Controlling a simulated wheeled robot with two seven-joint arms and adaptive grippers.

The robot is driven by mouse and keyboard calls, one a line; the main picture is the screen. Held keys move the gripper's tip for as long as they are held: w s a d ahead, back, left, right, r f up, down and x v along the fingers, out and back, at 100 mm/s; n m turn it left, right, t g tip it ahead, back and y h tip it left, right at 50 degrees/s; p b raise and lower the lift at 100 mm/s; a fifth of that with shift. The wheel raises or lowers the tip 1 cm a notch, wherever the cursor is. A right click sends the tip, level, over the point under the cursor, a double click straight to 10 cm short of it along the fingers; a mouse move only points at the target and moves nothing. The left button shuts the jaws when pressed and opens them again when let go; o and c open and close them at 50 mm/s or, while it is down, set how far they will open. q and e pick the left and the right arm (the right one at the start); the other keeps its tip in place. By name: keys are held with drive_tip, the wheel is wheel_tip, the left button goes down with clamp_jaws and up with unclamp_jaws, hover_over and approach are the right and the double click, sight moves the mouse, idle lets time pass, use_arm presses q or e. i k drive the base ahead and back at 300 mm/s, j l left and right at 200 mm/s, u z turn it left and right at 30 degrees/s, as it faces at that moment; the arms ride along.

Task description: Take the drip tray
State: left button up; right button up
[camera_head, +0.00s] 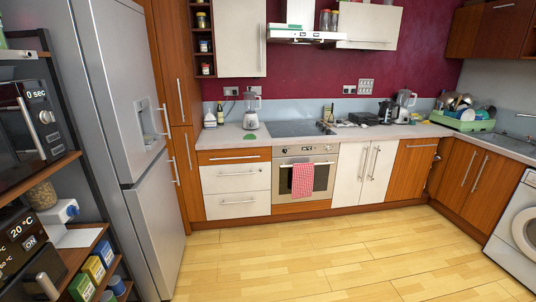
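A green dish rack (464,124) holding several dishes stands on the right part of the counter, left of the sink. It is small and far away in the head view. I cannot make out a separate drip tray from the rack at this distance. Neither of my grippers is in view.
A wooden floor (330,262) lies clear in front of the counters. A tall grey fridge (120,110) and shelves with a microwave (30,118) stand on the left. An oven (306,178) is in the middle, and a white washing machine (518,235) is at the right edge.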

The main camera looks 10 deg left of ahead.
sight(149, 138)
drive_tip(key=i+l+u, duration=0.15)
drive_tip(key=i, duration=0.7)
drive_tip(key=i+u, duration=0.45)
drive_tip(key=i+l+u, duration=0.45)
drive_tip(key=i, duration=0.15)
drive_tip(key=i+l+u, duration=0.3)
drive_tip(key=i+u, duration=0.15)
drive_tip(key=i+l+u, duration=0.35)
drive_tip(key=l+u, duration=0.15)
drive_tip(key=l, duration=0.2)
drive_tip(key=i+l+u, duration=0.25)
drive_tip(key=l, duration=0.2)
drive_tip(key=l+u, duration=0.2)
drive_tip(key=l, duration=0.45)
